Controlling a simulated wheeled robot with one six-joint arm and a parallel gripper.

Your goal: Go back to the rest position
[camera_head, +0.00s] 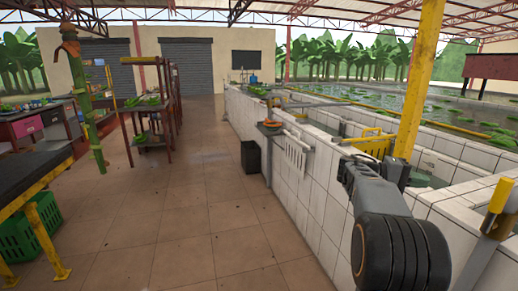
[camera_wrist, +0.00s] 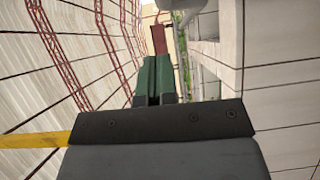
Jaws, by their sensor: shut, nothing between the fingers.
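My gripper (camera_wrist: 153,80) shows in the wrist view, with its two green fingers together and nothing between them. Beyond the fingertips are a red object (camera_wrist: 159,38) and a strip of greenery, both apart from the fingers. The wrist view is turned sideways, with the roof on the left. In the head view my arm is at the right, above the white tiled tank wall (camera_head: 325,190). I cannot make out the fingers there.
A thick green stalk (camera_head: 91,125) stands upright at the left, near a dark bench with yellow legs (camera_head: 40,185). A green crate (camera_head: 30,232) is below it. A yellow post (camera_head: 420,75) rises close behind my arm. The tiled floor (camera_head: 190,215) in the middle is clear.

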